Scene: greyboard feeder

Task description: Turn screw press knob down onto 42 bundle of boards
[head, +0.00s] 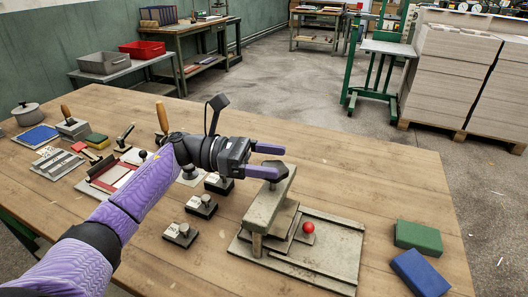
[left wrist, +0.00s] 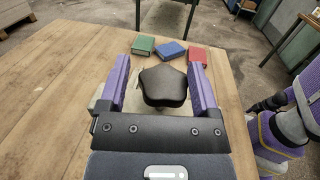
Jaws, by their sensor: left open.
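The screw press (head: 268,205) stands on a grey base plate near the table's front middle. Its dark, lobed knob (head: 274,168) sits on top of the arm. In the left wrist view the black knob (left wrist: 163,86) lies between my two purple fingers, with gaps on both sides. My left gripper (head: 268,161) is open around the knob's level; it also shows in the left wrist view (left wrist: 162,84). Grey boards (head: 283,226) lie under the press arm, partly hidden by it. No number 42 is readable. My right gripper is not seen.
A red ball (head: 308,227) sits on the press base. A green block (head: 418,237) and a blue block (head: 420,272) lie to its right. Small black-based weights (head: 181,234) stand left of the press. Trays and tools fill the table's left side.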

